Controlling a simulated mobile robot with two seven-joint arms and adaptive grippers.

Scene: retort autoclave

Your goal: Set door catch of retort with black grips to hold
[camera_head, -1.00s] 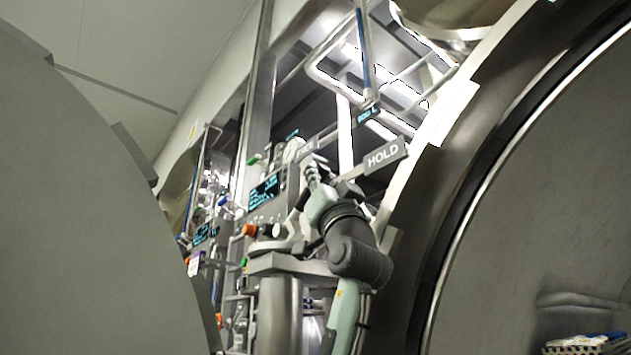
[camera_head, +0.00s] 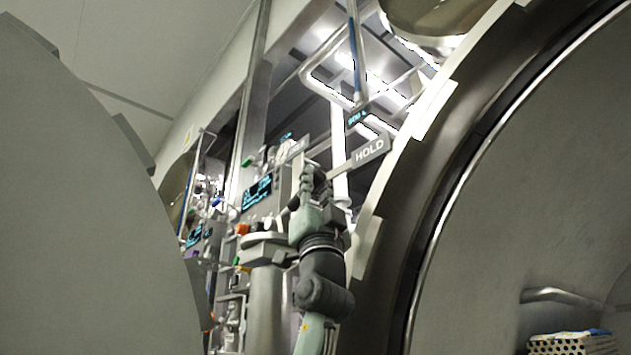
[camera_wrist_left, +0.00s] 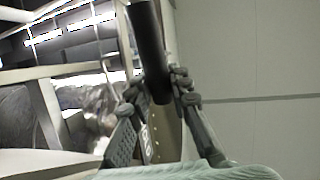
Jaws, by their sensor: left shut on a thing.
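A grey plate marked HOLD (camera_head: 369,151) sticks out on an arm at the door catch, beside the round retort opening. A second, smaller plate (camera_head: 292,150) is to its left, its lettering too small to read. My left gripper (camera_head: 313,178) is at the catch, left of and below the HOLD plate. In the left wrist view its fingers (camera_wrist_left: 157,92) are shut on a black cylindrical grip (camera_wrist_left: 150,45), one finger on each side. The gripper hides most of the catch lever in the head view. My right gripper is not in view.
A large grey round door (camera_head: 80,220) fills the left side. The retort's rim (camera_head: 440,190) curves close on the right of my arm. A control panel with a lit screen (camera_head: 257,192) stands just left of my gripper. A perforated basket (camera_head: 575,345) shows inside the retort.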

